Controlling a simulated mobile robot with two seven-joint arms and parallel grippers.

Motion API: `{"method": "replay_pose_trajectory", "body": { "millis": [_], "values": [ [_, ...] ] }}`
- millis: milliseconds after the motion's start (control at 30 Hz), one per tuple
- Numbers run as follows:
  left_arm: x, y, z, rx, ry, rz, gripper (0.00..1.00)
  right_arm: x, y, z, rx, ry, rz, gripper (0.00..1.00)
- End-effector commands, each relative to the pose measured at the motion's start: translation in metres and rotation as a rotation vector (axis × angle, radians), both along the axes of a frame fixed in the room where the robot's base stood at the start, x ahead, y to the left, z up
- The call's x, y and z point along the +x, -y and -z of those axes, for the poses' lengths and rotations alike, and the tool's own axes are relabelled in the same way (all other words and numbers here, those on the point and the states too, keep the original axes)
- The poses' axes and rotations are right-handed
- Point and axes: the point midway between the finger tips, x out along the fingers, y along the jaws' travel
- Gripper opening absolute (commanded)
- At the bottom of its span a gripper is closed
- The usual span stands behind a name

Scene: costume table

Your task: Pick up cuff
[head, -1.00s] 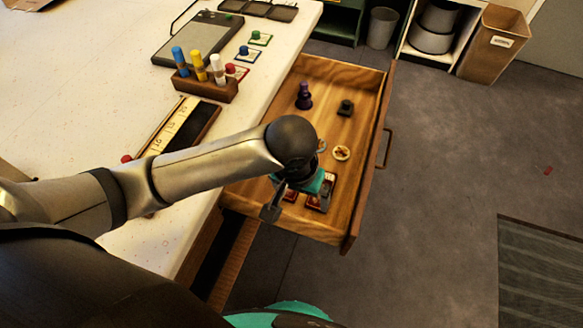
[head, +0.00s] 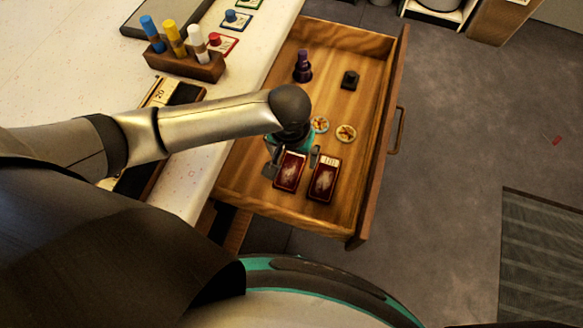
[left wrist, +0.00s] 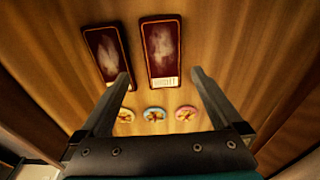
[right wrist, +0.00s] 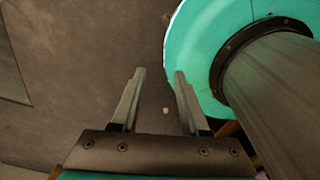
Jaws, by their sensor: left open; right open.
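Two flat dark red pieces with pale markings lie side by side in the open drawer: a left one (head: 289,171) and a right one (head: 323,180). I cannot tell for certain which thing is the cuff. In the left wrist view, the left piece (left wrist: 106,52) and right piece (left wrist: 161,48) lie beyond the fingertips; the right piece has a small white label. My left gripper (head: 292,163) is open above the left piece's far end, holding nothing. My right gripper (right wrist: 160,72) is open and empty over the floor, outside the head view.
Round tokens (head: 346,133) lie beyond the red pieces, with a purple bottle-like item (head: 303,66) and a dark block (head: 350,79) farther back. The drawer's front wall (head: 376,150) bounds the right side. A wooden holder (head: 190,67) with coloured cylinders stands on the table.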

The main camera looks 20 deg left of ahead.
Motion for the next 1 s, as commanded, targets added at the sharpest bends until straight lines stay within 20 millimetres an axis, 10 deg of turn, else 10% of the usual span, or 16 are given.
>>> {"method": "replay_pose_trajectory", "body": {
  "millis": [733, 1000],
  "values": [
    [0.003, -0.005, 0.055, 0.0, 0.002, 0.001, 1.0, 0.01, 0.0, 0.024, 0.002, 0.018, -0.001, 0.45],
    [0.003, -0.005, 0.055, -0.001, 0.002, 0.002, 0.72, 0.009, 0.0, 0.024, 0.001, 0.015, -0.001, 0.45]
  ]
}}
